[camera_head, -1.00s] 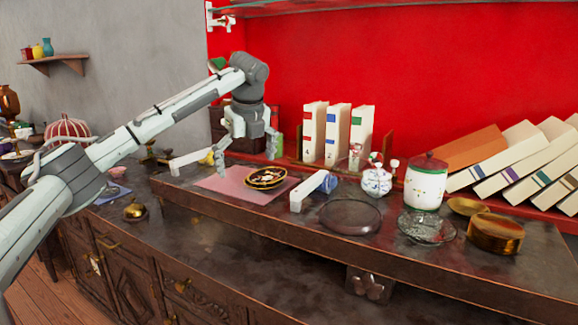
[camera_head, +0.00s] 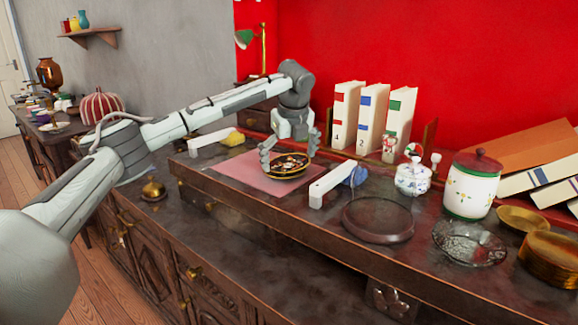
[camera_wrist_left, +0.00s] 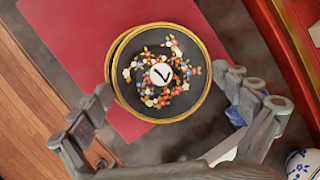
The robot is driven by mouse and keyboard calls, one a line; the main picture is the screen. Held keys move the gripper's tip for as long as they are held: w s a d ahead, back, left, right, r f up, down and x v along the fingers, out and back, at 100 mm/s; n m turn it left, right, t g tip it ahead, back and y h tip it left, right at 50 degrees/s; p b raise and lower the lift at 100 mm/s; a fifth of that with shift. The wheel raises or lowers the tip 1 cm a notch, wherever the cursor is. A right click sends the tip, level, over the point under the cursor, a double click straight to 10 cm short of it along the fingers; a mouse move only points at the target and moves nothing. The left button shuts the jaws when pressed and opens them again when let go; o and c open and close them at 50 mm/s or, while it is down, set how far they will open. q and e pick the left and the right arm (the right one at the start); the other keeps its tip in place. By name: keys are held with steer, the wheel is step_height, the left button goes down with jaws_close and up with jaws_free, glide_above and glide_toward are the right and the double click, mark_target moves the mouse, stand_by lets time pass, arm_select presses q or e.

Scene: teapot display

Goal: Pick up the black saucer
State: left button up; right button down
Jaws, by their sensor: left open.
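The black saucer (camera_head: 287,164) has a gold rim and a flower pattern with a pale centre spot. It lies on a pink mat (camera_head: 243,178) on the raised shelf, with a second gold rim showing under its edge. It also shows in the left wrist view (camera_wrist_left: 185,108), between the fingers. My left gripper (camera_head: 288,151) is open just above the saucer, one finger on each side of it. I cannot tell whether the fingers touch the rim. My right gripper is not in view.
A white block (camera_head: 330,184) with a blue thing (camera_head: 355,176) stands right of the mat. Another white block (camera_head: 212,139) lies behind left. A dark round dish (camera_head: 378,220), glass dish (camera_head: 470,243), small pot (camera_head: 412,178) and white jar (camera_head: 472,188) are further right. Binders (camera_head: 372,120) stand behind.

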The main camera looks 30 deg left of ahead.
arm_select(q)
steer(key=shift+w+f, duration=0.1)
steer(key=shift+f, duration=0.15)
steer(key=shift+r, duration=0.1)
steer(key=c, duration=1.3)
